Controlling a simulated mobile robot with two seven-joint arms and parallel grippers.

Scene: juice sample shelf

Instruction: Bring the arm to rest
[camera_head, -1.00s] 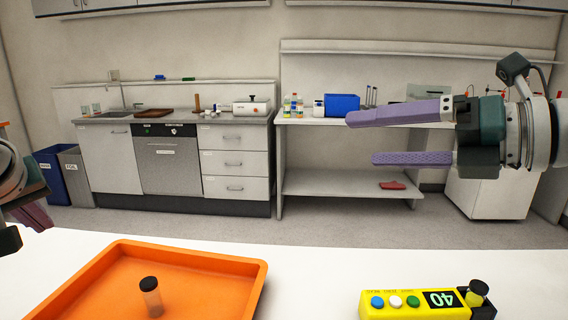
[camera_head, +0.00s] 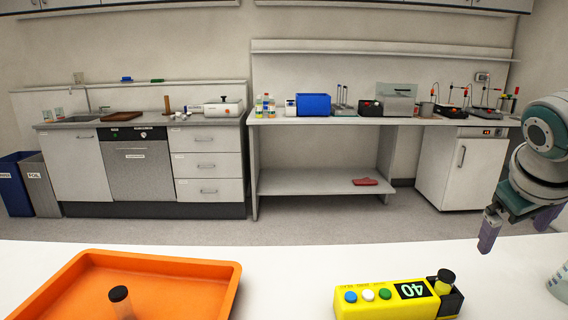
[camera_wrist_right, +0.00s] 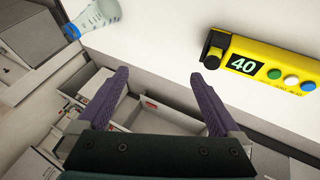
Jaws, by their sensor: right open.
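My right gripper (camera_head: 518,230) is at the right edge of the head view, pointing down by the far edge of the white table. In the right wrist view its two purple fingers (camera_wrist_right: 162,100) stand wide apart with nothing between them. Part of its hand is hidden by the wrist in the head view. My left gripper is out of view.
An orange tray (camera_head: 228,272) holds a dark-capped vial (camera_head: 120,300). A yellow device (camera_head: 385,300) reading 40 has a dark-capped vial (camera_head: 445,281) at its end. A clear vessel (camera_wrist_right: 97,14) stands near the right arm. The table between tray and device is clear.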

